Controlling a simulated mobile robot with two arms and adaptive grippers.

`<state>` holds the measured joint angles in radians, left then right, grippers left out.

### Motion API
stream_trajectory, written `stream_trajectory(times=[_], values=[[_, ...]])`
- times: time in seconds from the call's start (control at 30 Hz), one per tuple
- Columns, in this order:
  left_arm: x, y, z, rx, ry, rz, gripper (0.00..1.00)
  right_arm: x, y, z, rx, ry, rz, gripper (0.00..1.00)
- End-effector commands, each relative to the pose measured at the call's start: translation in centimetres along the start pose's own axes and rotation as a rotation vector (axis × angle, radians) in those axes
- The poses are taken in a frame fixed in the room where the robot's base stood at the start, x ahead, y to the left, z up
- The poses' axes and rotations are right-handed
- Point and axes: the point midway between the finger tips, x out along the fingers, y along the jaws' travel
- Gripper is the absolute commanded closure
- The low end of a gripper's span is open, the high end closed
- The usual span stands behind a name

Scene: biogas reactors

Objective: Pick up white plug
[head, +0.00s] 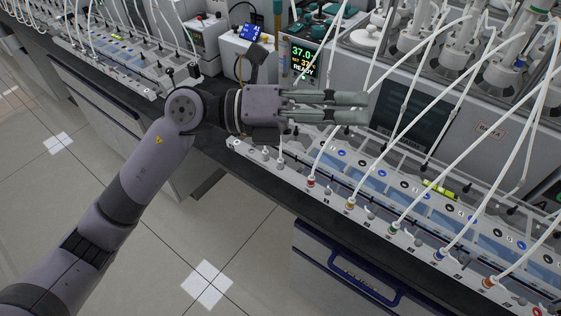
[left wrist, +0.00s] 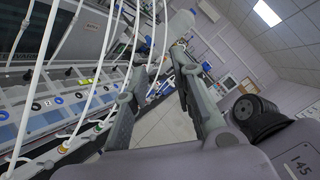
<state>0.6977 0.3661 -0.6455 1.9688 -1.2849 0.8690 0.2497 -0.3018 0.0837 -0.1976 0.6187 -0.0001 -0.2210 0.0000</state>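A row of white tubes runs into plugs along the front edge of the long white panel (head: 330,190) in the head view. The leftmost plug, which looks white (head: 281,160), stands upright in the panel below my left gripper. The others have coloured bases, such as the red plug (head: 311,182) and the yellow plug (head: 350,204). My left gripper (head: 364,108) is above the panel, apart from the white plug, with its fingers pointing right. In the left wrist view the fingers (left wrist: 158,66) are spread with nothing between them. My right gripper is out of view.
Several white tubes hang close around my left gripper. A display (head: 303,60) reading 37.0 stands behind it. The dark bench edge (head: 250,182) runs in front of the panel, above a drawer with a blue handle (head: 365,278). The tiled floor (head: 210,240) is clear.

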Motion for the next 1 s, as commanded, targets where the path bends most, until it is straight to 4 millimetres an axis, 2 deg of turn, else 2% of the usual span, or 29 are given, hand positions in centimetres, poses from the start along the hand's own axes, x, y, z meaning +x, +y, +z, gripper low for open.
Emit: stream_trajectory(times=[0.1,0.2,0.33,0.4,0.53,0.63,0.73,1.0], values=[[-0.8,2.6,-2.2,0.173,0.257,0.255,0.76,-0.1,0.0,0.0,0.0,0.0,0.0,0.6],[-3.6,5.5,-2.7,0.28,0.434,0.501,0.76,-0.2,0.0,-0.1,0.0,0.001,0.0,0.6],[-8.6,7.9,-1.4,0.364,0.589,0.813,0.76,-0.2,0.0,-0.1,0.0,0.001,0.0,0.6],[-11.1,8.4,-0.4,0.387,0.639,0.949,0.76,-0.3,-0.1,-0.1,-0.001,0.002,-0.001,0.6],[-14.2,8.6,0.9,0.4,0.684,1.114,0.76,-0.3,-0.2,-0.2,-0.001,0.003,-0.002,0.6],[-15.1,8.8,1.2,0.399,0.698,1.163,0.76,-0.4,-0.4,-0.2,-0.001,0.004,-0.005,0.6],[-15.0,9.9,0.9,0.396,0.701,1.168,0.76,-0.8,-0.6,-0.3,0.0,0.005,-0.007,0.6],[-13.6,15.2,-0.8,0.394,0.702,1.164,0.76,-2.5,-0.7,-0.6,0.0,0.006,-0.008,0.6]])
